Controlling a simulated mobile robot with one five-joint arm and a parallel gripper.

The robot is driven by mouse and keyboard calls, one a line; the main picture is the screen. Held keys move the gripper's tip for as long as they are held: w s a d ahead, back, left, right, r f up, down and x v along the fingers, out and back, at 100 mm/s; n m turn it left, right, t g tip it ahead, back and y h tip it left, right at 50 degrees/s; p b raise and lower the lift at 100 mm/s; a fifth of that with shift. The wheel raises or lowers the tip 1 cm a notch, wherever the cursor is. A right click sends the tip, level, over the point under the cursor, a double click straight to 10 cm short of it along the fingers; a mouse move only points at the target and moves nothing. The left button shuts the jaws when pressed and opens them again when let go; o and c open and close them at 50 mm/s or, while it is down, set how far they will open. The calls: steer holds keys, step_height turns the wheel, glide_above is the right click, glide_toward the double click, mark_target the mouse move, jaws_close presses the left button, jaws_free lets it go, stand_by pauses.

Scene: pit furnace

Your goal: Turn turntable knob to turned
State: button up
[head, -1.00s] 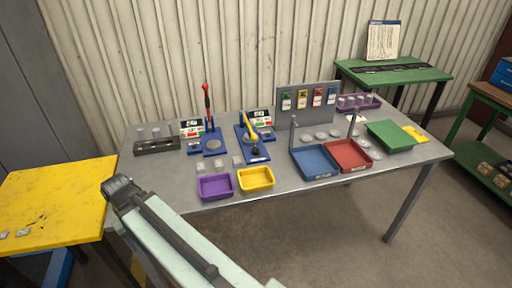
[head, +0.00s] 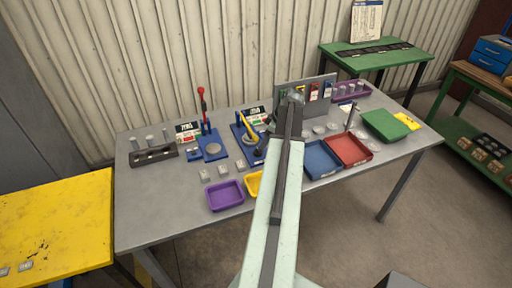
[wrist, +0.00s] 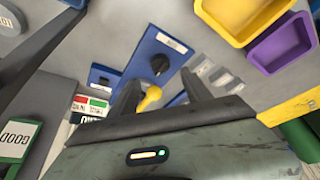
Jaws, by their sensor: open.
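The black knob (wrist: 159,64) sits on a blue base plate (wrist: 182,55) with a white label, in the wrist view. Its setting is too small to read. My gripper (wrist: 160,80) is open and empty, its two dark fingers spread on either side below the knob in the picture. The knob is apart from both fingers. A yellow lever end (wrist: 150,97) shows between the fingers. In the head view the blue station with the yellow lever (head: 247,124) stands left of my arm, which covers part of it.
A yellow tray (wrist: 242,15) and a purple tray (head: 226,196) lie near the station. A red-handled lever station (head: 203,110) stands to its left. Blue (head: 322,160) and red (head: 349,150) trays lie right of my arm. The table's front left is clear.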

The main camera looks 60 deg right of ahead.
mark_target(259, 150)
steer(key=b+x, duration=0.7)
steer(key=x, duration=0.1)
steer(key=shift+a, duration=0.1)
steer(key=shift+r, duration=0.1)
jaws_close()
